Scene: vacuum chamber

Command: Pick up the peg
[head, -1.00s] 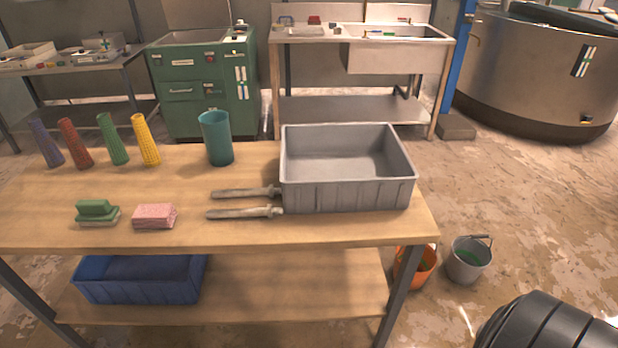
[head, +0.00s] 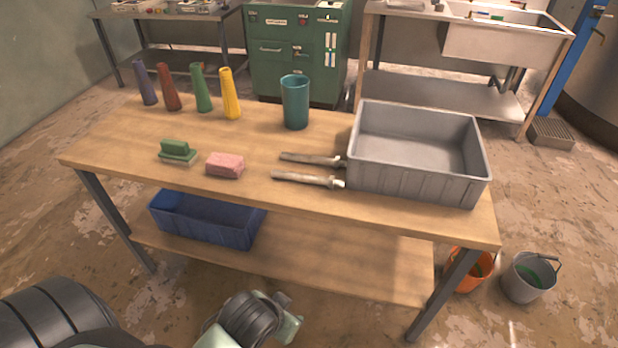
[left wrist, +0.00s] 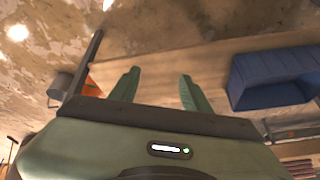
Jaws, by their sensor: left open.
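Tapered pegs stand in a row at the back left of the wooden table: purple (head: 145,83), red (head: 168,87), green (head: 200,88) and yellow (head: 229,94). They stand apart from each other; which one is the task's peg cannot be told. My left gripper (head: 288,314) is low in front of the table, below the tabletop and well away from the pegs. In the left wrist view its two green fingers (left wrist: 158,88) are apart with nothing between them. My right gripper is not in view.
On the table (head: 110,160) are a teal cup (head: 295,102), a grey bin (head: 415,185), a green brush (head: 178,152), a pink sponge (head: 225,165) and two tools (head: 308,180). A blue crate (head: 205,220) sits on the lower shelf. Orange (head: 470,272) and grey (head: 528,280) buckets stand right.

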